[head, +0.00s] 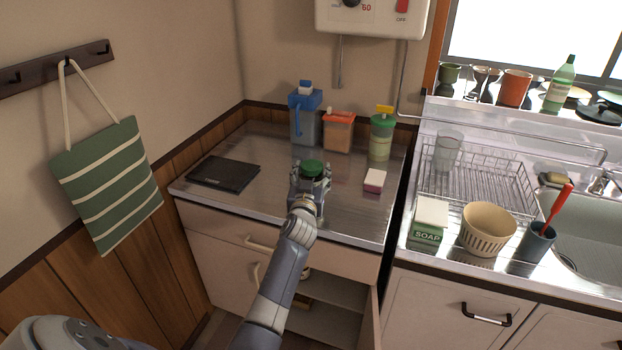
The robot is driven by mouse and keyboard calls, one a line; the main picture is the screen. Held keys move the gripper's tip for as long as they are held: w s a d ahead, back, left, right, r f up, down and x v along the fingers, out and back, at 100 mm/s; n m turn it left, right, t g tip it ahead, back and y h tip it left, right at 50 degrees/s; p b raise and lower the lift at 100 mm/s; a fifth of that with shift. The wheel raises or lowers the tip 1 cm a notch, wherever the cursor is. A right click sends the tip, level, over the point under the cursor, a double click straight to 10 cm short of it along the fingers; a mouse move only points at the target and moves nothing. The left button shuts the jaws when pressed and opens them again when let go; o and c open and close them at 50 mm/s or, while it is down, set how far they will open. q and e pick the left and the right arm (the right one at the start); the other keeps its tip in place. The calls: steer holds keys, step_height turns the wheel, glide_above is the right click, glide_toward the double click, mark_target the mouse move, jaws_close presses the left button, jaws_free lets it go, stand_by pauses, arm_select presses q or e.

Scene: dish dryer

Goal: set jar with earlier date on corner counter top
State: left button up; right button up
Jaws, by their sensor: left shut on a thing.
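My left gripper (309,183) is shut on a jar with a green lid (312,168) over the middle of the corner counter top (262,150). The gripper hides most of the jar's body, and I cannot read any date on it. I cannot tell whether the jar touches the counter. A second jar with a green lid (381,145) and a yellow top stands at the back right of the counter. My right gripper is not in view.
The counter also holds a blue pitcher (305,125), an orange-lidded container (338,133), a black flat object (223,173) and a small pink-and-white block (374,181). A dish rack (475,180) and soap box (430,220) stand to the right. Bare counter lies around the gripper.

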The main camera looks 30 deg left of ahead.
arm_select(q)
steer(key=shift+s+d+f+b, duration=0.15)
steer(key=shift+d+f+b, duration=0.05)
steer(key=shift+f+b, duration=0.15)
steer(key=shift+s+d+f+b, duration=0.1)
steer(key=shift+f+b, duration=0.35)
steer(key=shift+s+d+f+b, duration=0.1)
steer(key=shift+f+b, duration=0.3)
steer(key=shift+w+a+f, duration=0.15)
steer(key=shift+f, duration=0.15)
steer(key=shift+w+a, duration=0.1)
steer(key=shift+a, duration=0.05)
steer(key=o, duration=1.4)
steer(key=shift+f, duration=0.2)
steer(key=shift+r, duration=0.1)
